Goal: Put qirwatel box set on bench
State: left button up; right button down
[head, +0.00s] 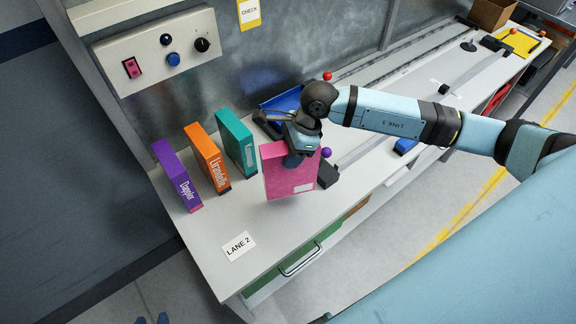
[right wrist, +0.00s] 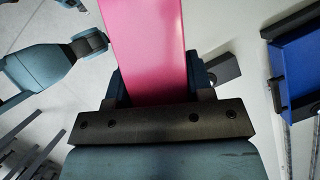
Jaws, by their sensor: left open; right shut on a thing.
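My right gripper (head: 300,155) is shut on the top of a pink box (head: 290,180) and holds it upright by the front of the workbench (head: 205,240). I cannot tell whether its bottom touches the bench. It has a pale label patch, and I can read no name on it. The pink box also fills the gap between the fingers in the right wrist view (right wrist: 148,45). My left gripper (head: 151,319) shows only its blue fingertips at the bottom edge, apart and empty, away from the bench.
A purple box (head: 176,175), an orange box (head: 207,158) and a teal box (head: 236,143) stand in a row left of the pink box. A blue tray (head: 283,101) lies behind it. A "LANE 2" card (head: 239,247) lies on the clear front left area.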

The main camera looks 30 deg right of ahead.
aim_at(279, 182)
notch_tip(279, 182, down, 7)
jog(key=shift+r+p, duration=0.2)
jog(key=shift+p, duration=0.25)
jog(key=shift+f, duration=0.2)
jog(key=c, duration=0.5)
grip_release()
jog(key=shift+r, duration=0.15)
